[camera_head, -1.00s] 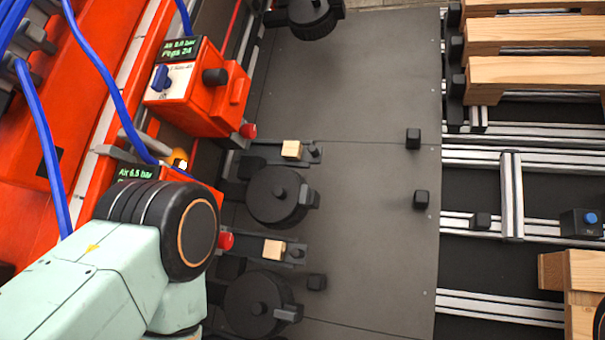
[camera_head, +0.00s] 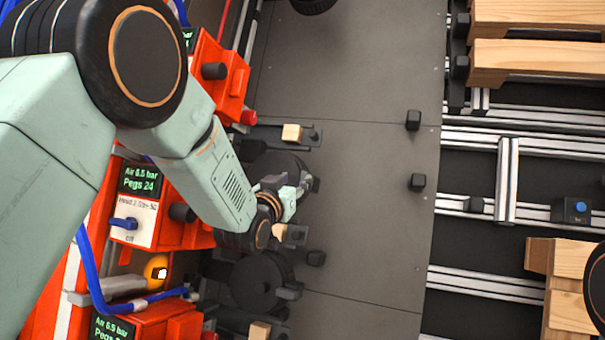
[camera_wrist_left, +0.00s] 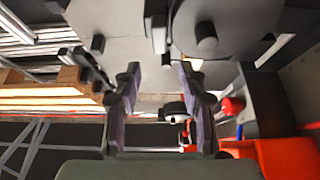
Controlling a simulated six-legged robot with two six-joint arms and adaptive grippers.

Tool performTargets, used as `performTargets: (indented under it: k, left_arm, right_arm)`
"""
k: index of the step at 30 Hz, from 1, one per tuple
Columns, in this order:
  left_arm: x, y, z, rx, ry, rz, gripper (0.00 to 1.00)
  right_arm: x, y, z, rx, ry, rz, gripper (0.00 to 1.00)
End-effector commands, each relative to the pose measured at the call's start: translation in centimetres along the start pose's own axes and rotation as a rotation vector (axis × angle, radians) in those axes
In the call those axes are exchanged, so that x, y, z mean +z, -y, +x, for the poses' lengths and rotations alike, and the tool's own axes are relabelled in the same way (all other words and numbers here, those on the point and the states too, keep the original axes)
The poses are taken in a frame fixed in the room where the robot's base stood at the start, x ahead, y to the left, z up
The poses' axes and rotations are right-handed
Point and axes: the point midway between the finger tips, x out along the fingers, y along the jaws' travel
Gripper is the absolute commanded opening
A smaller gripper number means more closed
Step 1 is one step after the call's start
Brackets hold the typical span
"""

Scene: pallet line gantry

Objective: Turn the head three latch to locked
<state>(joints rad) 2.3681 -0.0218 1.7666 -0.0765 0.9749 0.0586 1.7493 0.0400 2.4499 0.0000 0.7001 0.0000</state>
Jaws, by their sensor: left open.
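Orange-red head boxes stand in a row at the left of the head view. The middle head (camera_head: 185,205) has a green-lit display and a blue lever (camera_head: 125,223) on a white plate. I cannot tell which head is number three; the lever may be its latch. My left gripper (camera_head: 290,192) is over the grey plate beside a black disc (camera_head: 262,278), away from the lever. In the left wrist view its fingers (camera_wrist_left: 160,108) are apart with nothing held between them. A knobbed disc (camera_wrist_left: 215,25) lies beyond them. My right gripper is not in view.
A lower head (camera_head: 150,322) is cut off by the bottom edge. Blue hoses (camera_head: 95,275) run beside the heads. Small black blocks (camera_head: 413,120) stand on the grey plate (camera_head: 360,200), whose middle is clear. Wooden pallets (camera_head: 540,62) lie on rails at right.

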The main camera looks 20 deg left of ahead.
Motion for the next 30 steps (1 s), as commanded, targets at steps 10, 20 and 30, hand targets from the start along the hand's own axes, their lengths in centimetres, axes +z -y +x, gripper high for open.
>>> performTargets:
  k: [10, 20, 30]
  left_arm:
    - [0.0, 0.0, 4.4, 0.000, 0.001, -0.001, 0.41]
    - [0.1, 0.0, 6.1, 0.000, 0.003, -0.001, 0.41]
    - [0.1, 0.0, 6.2, 0.000, 0.003, 0.000, 0.35]
  right_arm:
    - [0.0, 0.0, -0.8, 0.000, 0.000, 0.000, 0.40]
    - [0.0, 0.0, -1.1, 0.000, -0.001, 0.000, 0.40]
    - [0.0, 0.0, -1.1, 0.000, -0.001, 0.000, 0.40]
